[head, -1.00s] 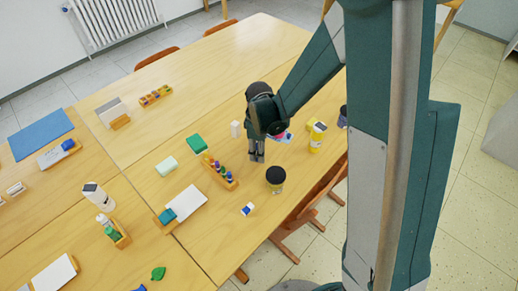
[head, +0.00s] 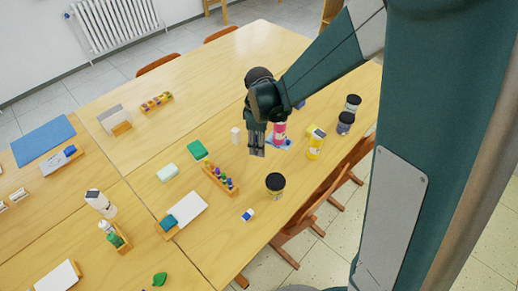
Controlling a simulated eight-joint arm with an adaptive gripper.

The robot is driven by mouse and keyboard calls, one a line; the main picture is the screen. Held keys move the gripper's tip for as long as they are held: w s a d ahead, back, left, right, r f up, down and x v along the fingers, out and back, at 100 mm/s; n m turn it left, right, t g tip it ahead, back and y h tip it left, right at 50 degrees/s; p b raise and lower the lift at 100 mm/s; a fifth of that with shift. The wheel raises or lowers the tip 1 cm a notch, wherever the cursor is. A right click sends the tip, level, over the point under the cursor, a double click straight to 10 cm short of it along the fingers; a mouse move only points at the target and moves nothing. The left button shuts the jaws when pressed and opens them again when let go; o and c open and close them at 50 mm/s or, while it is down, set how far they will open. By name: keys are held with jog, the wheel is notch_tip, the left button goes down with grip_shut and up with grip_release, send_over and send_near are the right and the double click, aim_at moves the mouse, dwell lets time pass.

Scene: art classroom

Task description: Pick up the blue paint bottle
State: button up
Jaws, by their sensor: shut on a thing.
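My gripper (head: 257,151) is above the far right table, pointing down, its fingers close together. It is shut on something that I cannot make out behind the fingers. A pink bottle (head: 279,132) stands just right of the gripper, beside a blue patch (head: 284,145) on the table. A small blue bit (head: 300,104) shows behind my arm, mostly hidden; I cannot tell whether it is the blue paint bottle. No whole blue paint bottle is plain to see.
A yellow bottle (head: 316,146), dark-lidded jars (head: 345,122) (head: 275,184) and a small white block (head: 235,135) stand around the gripper. A wooden rack of paints (head: 218,181) lies front left. Chairs (head: 310,212) line the right edge.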

jog(key=shift+r, duration=0.65)
